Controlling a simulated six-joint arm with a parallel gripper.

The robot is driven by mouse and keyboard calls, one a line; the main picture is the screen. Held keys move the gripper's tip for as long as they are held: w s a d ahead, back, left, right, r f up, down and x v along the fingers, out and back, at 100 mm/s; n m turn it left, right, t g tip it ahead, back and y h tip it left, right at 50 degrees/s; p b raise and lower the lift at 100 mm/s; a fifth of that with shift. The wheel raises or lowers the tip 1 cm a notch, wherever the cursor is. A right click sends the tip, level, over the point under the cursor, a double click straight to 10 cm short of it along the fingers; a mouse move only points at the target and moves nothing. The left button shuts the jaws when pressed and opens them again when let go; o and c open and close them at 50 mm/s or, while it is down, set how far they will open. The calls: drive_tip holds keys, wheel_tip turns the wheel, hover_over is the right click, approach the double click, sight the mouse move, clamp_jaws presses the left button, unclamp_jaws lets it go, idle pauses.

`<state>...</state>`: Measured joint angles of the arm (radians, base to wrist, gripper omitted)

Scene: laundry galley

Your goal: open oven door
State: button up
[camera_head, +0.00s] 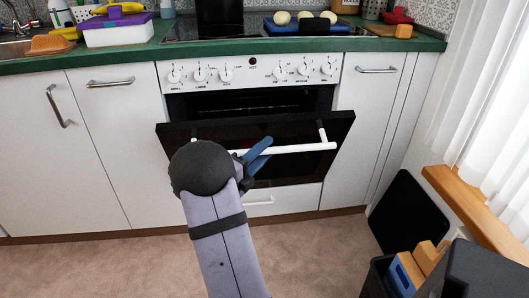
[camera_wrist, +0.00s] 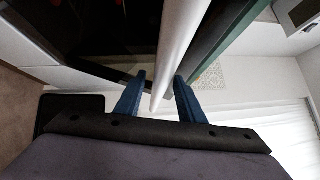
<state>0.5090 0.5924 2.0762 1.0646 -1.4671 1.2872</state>
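The black oven door (camera_head: 300,170) is partly open, tilted down and outward at the top, with the dark oven cavity (camera_head: 245,103) showing above it. A white bar handle (camera_head: 295,149) crosses its front; it also shows in the wrist view (camera_wrist: 177,45). My gripper (camera_head: 265,150) is at the left-middle part of the handle. In the wrist view its two blue fingers (camera_wrist: 161,78) stand apart on either side of the bar, with visible gaps, so it looks open around the handle. My dark wrist and arm hide the door's lower left.
White cabinets (camera_head: 100,150) flank the oven under a green counter (camera_head: 70,64). A black bin with wooden items (camera_head: 408,275) and a dark panel (camera_head: 408,215) stand at the lower right, near the curtain (camera_head: 490,120). The floor (camera_head: 100,270) at left is clear.

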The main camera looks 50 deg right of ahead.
drive_tip(key=shift+d, duration=0.2)
clamp_jaws()
drive_tip(key=shift+s+a+f+b, duration=0.25)
drive_tip(key=shift+f+b, duration=0.2)
drive_tip(key=shift+b, duration=0.3)
drive_tip(key=s+a+f+m+g+h+b, duration=0.2)
drive_tip(key=s+a+f+b, duration=0.5)
drive_tip(key=b, duration=1.1)
wheel_tip(320, 180, down, 2)
drive_tip(key=shift+s+a+f+m+h, duration=0.3)
drive_tip(key=shift+m+h, duration=0.2)
drive_tip(key=shift+m, duration=0.6)
unclamp_jaws()
drive_tip(key=shift+r, duration=0.1)
